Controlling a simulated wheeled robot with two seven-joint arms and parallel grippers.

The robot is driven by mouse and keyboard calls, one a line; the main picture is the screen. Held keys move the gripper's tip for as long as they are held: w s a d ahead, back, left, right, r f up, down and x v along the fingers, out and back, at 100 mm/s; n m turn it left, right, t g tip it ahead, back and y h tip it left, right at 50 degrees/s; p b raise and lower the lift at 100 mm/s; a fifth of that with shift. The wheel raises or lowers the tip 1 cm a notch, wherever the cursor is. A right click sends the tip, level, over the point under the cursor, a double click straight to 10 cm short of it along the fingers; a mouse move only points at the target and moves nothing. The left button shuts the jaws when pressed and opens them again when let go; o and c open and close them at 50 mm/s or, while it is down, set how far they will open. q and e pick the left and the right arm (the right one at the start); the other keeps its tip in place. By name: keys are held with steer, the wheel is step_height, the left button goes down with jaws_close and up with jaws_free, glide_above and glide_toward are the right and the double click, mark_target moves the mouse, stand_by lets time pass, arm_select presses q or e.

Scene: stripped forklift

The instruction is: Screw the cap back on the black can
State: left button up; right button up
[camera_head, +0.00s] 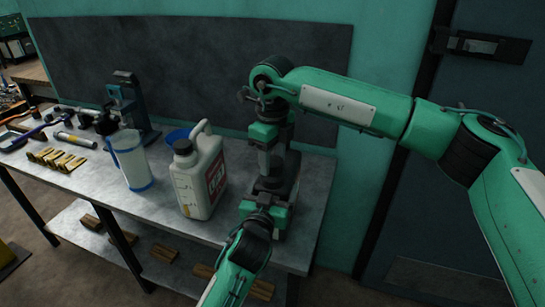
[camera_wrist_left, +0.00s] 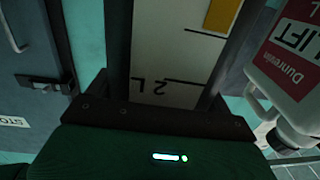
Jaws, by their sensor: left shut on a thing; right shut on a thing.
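The black can (camera_head: 290,175) stands on the bench (camera_head: 309,222) at its right end, largely covered by my two grippers. My left gripper (camera_head: 267,203) comes from below and is shut on the can. In the left wrist view its dark fingers (camera_wrist_left: 168,70) flank a pale panel on the can (camera_wrist_left: 160,50), with a "2 L" mark and a yellow patch. My right gripper (camera_head: 268,165) points down over the can's top and is shut. The cap is hidden between its fingers, so I cannot see how it sits on the neck.
A white jug with a black cap (camera_head: 215,175) stands just left of the can. Farther left are a clear jug (camera_head: 132,160), a blue funnel (camera_head: 176,136), a dark stand (camera_head: 128,95) and brass-coloured pieces (camera_head: 58,159). A teal wall and dark board (camera_head: 220,65) lie behind.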

steer(key=m, duration=0.5)
steer(key=shift+s+a+m, duration=0.1)
steer(key=shift+s+m, duration=0.05)
steer(key=shift+m, duration=0.25)
steer(key=o, duration=1.1)
steer(key=shift+r, duration=2.25)
steer(key=shift+c, duration=0.3)
